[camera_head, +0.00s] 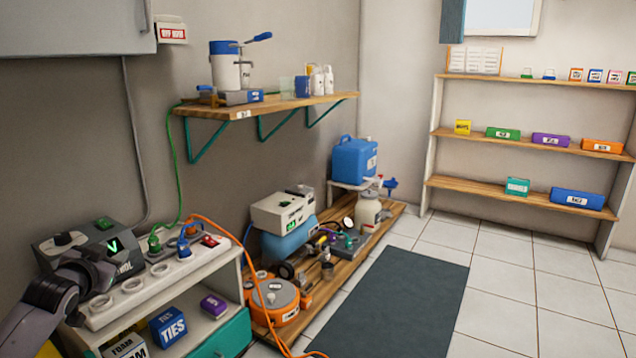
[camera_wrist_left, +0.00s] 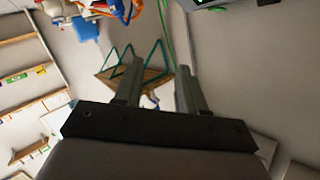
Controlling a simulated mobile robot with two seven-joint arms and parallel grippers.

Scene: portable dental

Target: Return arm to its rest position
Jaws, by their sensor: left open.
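My left arm (camera_head: 48,296) comes in at the lower left of the head view. My left gripper (camera_head: 100,275) is at its end, in front of the dark grey box with a green lit display (camera_head: 122,244) and beside the white power strip (camera_head: 160,271). In the left wrist view the two fingers of my left gripper (camera_wrist_left: 157,85) stand apart with nothing between them. Beyond them, the wall shelf with green brackets (camera_wrist_left: 150,75) shows turned over. My right gripper is in neither view.
A white cabinet holds the strip, with boxes such as the blue TIES box (camera_head: 168,326) below. An orange cable (camera_head: 250,262) runs to the floor. A low wooden platform (camera_head: 340,275) carries equipment. A dark mat (camera_head: 395,305) and tiled floor lie clear to the right.

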